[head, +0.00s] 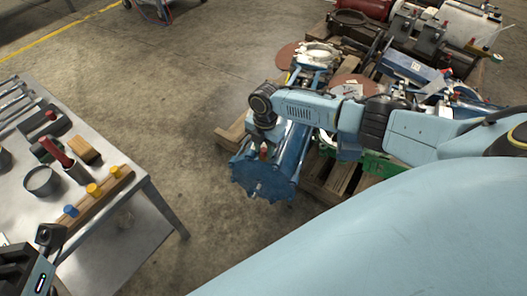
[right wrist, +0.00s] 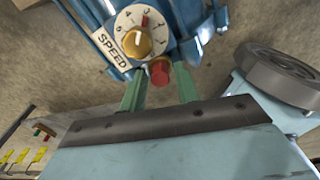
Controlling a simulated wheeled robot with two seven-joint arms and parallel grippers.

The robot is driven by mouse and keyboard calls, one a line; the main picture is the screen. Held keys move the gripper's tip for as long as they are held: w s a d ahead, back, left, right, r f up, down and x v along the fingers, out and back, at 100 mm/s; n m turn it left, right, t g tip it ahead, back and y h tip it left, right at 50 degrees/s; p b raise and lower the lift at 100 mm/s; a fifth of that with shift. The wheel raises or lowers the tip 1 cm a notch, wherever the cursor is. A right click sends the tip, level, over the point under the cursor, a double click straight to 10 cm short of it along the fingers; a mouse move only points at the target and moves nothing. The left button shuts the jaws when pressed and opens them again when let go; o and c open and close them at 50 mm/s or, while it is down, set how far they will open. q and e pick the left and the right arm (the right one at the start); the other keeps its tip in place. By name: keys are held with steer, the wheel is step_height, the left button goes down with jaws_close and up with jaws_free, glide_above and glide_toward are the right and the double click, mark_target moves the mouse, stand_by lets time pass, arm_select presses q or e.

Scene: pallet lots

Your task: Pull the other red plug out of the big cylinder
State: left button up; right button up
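The big blue cylinder (head: 275,185) lies on a pallet in the middle of the head view, its end cap facing me. A small red plug (head: 263,152) stands on its near part. In the right wrist view a red plug (right wrist: 160,73) sits close below a SPEED dial with a brass knob (right wrist: 139,42). My right gripper (right wrist: 159,80) is open, its two green fingers on either side of this plug; a gap seems to show at each side. In the head view its fingers are mostly hidden by my wrist. A dark part of my left arm shows at the bottom left; its fingers are not visible.
A metal table (head: 125,215) on the left holds a grey cup (head: 42,181), a wooden rack (head: 98,199) with yellow and blue pegs, and several tools. Other machine parts crowd the pallets at upper right. The floor between table and pallet is clear.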

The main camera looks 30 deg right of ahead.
mark_target(265, 149)
jaws_close()
steer(key=shift+r, duration=0.2)
steer(key=shift+w+d+r+p, duration=0.1)
steer(key=shift+r+p, duration=1.3)
steer(key=shift+p, duration=0.1)
steer(key=shift+d+r+p, duration=0.1)
steer(key=shift+r+p, duration=1.3)
steer(key=shift+p, duration=0.1)
